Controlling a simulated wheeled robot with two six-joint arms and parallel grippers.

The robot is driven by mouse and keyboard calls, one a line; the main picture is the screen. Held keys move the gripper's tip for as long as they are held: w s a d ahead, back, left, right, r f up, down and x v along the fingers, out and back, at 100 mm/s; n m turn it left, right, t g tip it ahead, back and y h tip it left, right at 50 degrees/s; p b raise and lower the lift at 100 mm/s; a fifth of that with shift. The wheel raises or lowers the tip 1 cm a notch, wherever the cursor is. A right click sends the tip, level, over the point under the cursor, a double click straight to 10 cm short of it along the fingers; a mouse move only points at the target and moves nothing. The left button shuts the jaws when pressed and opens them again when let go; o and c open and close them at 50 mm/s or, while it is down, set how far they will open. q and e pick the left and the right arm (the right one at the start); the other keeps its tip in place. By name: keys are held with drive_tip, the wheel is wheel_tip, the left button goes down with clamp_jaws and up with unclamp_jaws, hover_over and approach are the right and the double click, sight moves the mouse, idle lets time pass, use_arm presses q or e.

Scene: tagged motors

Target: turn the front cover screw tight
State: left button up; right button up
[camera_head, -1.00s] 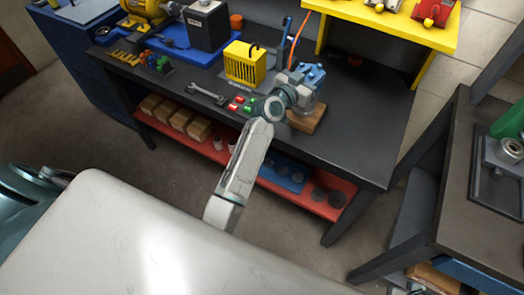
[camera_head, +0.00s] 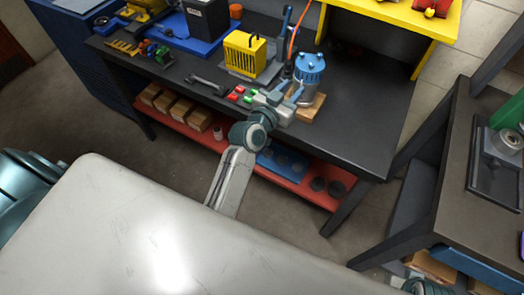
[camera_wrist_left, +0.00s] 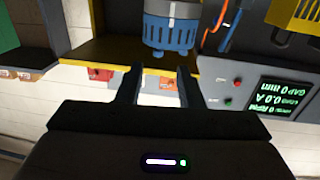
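A motor with a blue top and a grey body (camera_head: 309,72) stands upright on a wooden block (camera_head: 307,107) on the dark workbench. In the left wrist view, the motor (camera_wrist_left: 172,24) shows upside down at the top, beyond the fingertips. I cannot make out a cover screw in either view. My left gripper (camera_head: 284,94) is in front of the motor in the head view. In the left wrist view, its two fingers (camera_wrist_left: 158,78) are spread with an empty gap, apart from the motor. My right gripper is not in view.
A yellow slotted box (camera_head: 244,54), a grey wrench (camera_head: 206,85) and red and green buttons (camera_head: 237,94) are left of the motor. A yellow shelf (camera_head: 390,15) stands behind. An orange cable (camera_head: 300,35) hangs near the motor. The bench's right part is clear.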

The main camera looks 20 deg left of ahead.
use_arm(q)
drive_tip(key=s+a+f+g+y+b, duration=0.1)
drive_tip(key=s+a+f+g+b, duration=0.1)
drive_tip(key=f, duration=1)
drive_tip(key=s+a+f+n+g+b, duration=0.1)
drive_tip(key=s+a+f+g+b, duration=0.1)
drive_tip(key=f, duration=1)
drive_tip(key=shift+s+a+f+y+b, duration=0.2)
drive_tip(key=shift+s+a+y+b, duration=0.25)
drive_tip(key=shift+s+a, duration=0.55)
drive_tip(key=shift+s+d, duration=0.1)
drive_tip(key=shift+d, duration=0.05)
